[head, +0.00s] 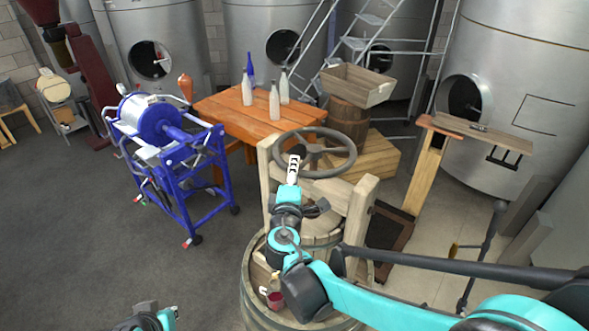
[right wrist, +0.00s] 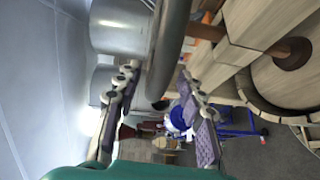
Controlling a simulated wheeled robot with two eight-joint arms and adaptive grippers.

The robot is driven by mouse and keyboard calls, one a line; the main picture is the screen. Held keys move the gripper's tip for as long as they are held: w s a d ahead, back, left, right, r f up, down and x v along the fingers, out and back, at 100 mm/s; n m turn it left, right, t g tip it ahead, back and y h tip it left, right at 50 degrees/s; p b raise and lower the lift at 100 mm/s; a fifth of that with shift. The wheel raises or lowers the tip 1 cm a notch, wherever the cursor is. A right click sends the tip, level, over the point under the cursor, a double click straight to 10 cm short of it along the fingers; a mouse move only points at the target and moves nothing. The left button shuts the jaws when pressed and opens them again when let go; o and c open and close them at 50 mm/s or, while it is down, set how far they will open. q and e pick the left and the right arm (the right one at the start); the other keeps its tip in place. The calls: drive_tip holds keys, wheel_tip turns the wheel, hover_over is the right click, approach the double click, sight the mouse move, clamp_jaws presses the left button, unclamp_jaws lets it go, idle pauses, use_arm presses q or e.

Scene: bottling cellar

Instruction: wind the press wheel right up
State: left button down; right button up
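The press wheel (head: 316,150) is a dark grey spoked handwheel lying level above the wooden press frame (head: 358,215). My right gripper (head: 295,157) is at the near left part of its rim. In the right wrist view, the wheel rim (right wrist: 171,42) runs between the two spread fingers of my right gripper (right wrist: 158,74). Gaps show on both sides of the rim, so the fingers are open around it. My right arm hides part of the press barrel (head: 252,285).
A blue wheeled machine (head: 165,130) stands to the left. Behind the press is an orange-brown table (head: 225,112) with several bottles. A wooden crate (head: 358,84) sits on a barrel behind the wheel. A narrow wooden stand (head: 425,180) is on the right. Floor at front left is clear.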

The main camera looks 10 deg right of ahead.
drive_tip(key=shift+w+d, duration=0.15)
drive_tip(key=shift+w, duration=0.05)
drive_tip(key=shift+s, duration=0.1)
clamp_jaws()
drive_tip(key=shift+d, duration=0.1)
